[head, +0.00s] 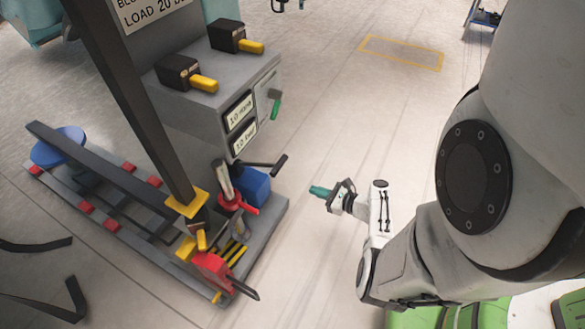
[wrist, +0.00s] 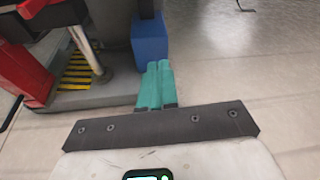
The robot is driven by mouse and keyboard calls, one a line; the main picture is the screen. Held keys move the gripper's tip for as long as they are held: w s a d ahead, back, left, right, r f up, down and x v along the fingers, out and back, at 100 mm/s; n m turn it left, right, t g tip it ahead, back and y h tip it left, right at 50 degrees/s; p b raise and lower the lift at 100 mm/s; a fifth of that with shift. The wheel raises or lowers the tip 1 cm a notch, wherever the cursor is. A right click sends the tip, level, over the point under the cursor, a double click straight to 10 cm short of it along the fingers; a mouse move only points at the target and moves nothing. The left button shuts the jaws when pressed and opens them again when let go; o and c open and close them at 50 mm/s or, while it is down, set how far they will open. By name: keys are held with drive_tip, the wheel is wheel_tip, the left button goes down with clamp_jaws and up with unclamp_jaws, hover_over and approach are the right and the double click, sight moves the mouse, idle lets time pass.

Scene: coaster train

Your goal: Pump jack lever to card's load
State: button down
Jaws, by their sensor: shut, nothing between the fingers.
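The card (head: 145,8) is a white sign on the dark post, cut off at the top edge; it reads "LOAD 20" and a partly unclear unit. A dark lever with a black grip (head: 279,164) sticks out to the right above a blue block (head: 254,187), near a red jack-like part (head: 231,203); I cannot tell for sure which bar is the jack lever. My gripper (head: 320,191) has teal fingers, shut and empty, in free air to the right of the lever. In the wrist view the shut fingers (wrist: 155,86) point toward the blue block (wrist: 150,42).
A red part (head: 212,268) and striped plate (head: 235,252) sit at the base's front. Open floor lies right of the base.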

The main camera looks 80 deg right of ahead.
drive_tip(key=s+r+t, duration=0.2)
drive_tip(key=s+r, duration=0.1)
drive_tip(key=r, duration=0.1)
drive_tip(key=a+r+b+x, duration=0.1)
drive_tip(key=r+b+x, duration=0.1)
drive_tip(key=x, duration=1)
drive_tip(key=shift+w+r+m+y, duration=0.3)
drive_tip(key=shift+w+r+m, duration=0.05)
drive_tip(key=shift+w+m, duration=0.1)
drive_tip(key=shift+d, duration=0.1)
drive_tip(key=shift+w+d+r+p, duration=0.1)
drive_tip(key=shift+w+r+p, duration=0.4)
drive_tip(key=shift+r+p, duration=0.25)
drive_tip(key=shift+f, duration=0.15)
